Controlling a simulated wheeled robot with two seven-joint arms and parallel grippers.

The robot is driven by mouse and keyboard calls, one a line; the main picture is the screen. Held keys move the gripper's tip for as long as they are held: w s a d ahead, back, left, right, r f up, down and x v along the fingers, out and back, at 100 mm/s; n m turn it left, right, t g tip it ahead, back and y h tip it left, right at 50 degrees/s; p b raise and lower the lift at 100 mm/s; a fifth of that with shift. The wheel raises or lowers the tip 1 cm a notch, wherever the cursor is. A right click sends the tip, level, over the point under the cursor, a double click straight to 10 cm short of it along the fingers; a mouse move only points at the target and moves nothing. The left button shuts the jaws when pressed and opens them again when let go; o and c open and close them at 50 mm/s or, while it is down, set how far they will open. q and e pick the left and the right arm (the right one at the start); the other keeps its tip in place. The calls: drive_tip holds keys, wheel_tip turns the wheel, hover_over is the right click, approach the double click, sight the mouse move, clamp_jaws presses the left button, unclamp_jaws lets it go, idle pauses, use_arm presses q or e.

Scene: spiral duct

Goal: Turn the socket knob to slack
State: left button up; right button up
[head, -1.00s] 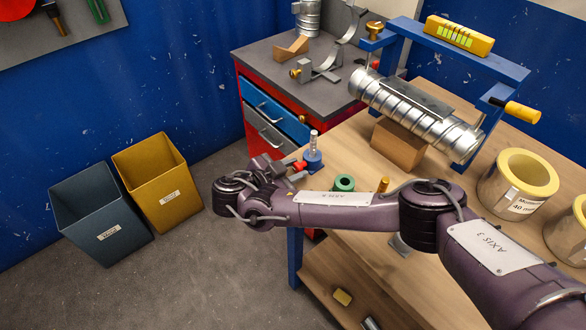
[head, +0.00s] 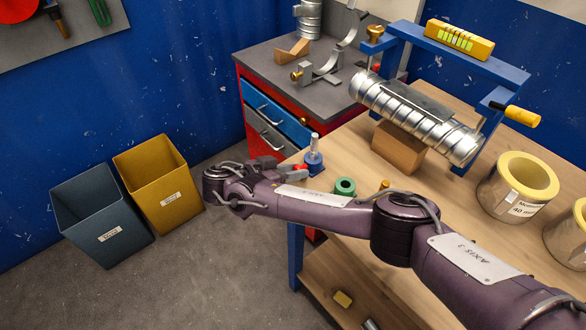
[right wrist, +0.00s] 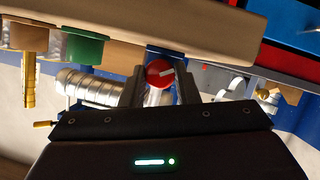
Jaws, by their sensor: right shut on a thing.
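The red socket knob (right wrist: 159,73) shows in the right wrist view between my two fingers, with a white mark pointing right and slightly up. My right gripper (right wrist: 160,88) is shut on this knob. In the head view the right gripper (head: 291,171) is at the table's near left corner, beside the blue socket (head: 313,161) with its upright metal pin. Only a bit of the red knob (head: 303,168) shows there. My left gripper is not in view.
A ribbed metal duct (head: 415,118) lies on a wooden block (head: 397,147) under a blue frame (head: 450,57). A green ring (head: 345,186) and brass peg stand near the socket. Yellow-rimmed rolls (head: 517,187) are at the right. Two bins (head: 158,180) stand on the floor left.

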idle(0.4)
drive_tip(key=o, duration=1)
